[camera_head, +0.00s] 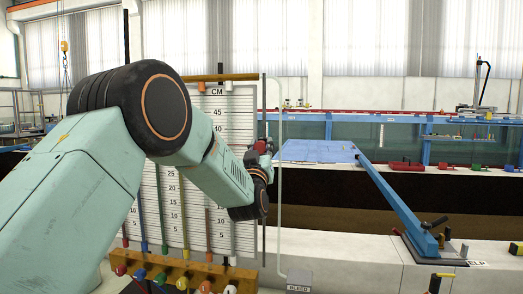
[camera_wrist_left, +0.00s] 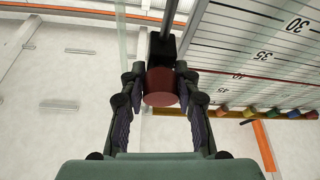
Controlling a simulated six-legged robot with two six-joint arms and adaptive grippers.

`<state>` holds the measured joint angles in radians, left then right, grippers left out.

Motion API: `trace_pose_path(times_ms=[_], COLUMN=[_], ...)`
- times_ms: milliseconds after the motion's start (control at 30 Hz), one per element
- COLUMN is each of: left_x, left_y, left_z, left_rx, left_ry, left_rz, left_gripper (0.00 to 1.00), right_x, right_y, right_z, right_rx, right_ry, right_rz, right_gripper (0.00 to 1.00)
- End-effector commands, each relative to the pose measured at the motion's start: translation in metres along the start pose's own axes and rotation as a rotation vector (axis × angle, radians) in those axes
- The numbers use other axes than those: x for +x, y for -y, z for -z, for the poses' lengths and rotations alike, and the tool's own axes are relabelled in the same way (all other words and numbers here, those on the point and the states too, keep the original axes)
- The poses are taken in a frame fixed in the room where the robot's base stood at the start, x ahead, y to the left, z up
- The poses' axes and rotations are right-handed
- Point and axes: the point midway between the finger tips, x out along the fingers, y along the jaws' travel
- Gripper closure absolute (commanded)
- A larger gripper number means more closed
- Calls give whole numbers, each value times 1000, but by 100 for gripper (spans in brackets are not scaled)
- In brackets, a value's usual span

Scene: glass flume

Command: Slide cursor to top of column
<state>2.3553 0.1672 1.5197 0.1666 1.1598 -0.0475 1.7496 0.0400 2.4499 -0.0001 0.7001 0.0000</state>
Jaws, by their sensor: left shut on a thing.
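The cursor shows as a dark red round knob (camera_wrist_left: 160,86) on a dark block and vertical rod in the left wrist view. In the head view a small red part of the cursor (camera_head: 262,146) shows at the right edge of the white centimetre scale board (camera_head: 240,110), below the board's top. My left gripper (camera_wrist_left: 160,98) is shut on the knob, one finger on each side. In the head view my left gripper (camera_head: 264,158) is partly hidden by its own wrist. My right gripper is in neither view.
Several coloured tubes run up the board from a yellow manifold (camera_head: 180,268) with coloured knobs. A clear tube and a thin dark rod stand at the board's right edge. A blue lever (camera_head: 390,200) stands at the right. A glass flume (camera_head: 440,150) runs behind.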

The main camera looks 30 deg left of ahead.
Motion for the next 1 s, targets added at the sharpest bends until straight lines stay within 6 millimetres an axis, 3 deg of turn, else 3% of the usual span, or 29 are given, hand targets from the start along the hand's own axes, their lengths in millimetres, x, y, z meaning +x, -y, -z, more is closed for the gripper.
trace_pose_path(times_ms=[167,200,467,800,1000], left_x=[1,1,1,-2,-22], left_y=[1,1,0,0,0], left_z=[2,2,2,1,1], left_rx=[-4,-4,-2,-1,0], left_ry=[-2,-2,-1,1,3], left_rz=[4,4,2,1,1], left_gripper=[100,67,46,46,46], right_x=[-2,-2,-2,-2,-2], right_y=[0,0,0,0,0], right_z=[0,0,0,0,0], right_rx=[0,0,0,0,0], right_ry=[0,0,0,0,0], right_rz=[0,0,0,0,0], right_gripper=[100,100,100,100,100])
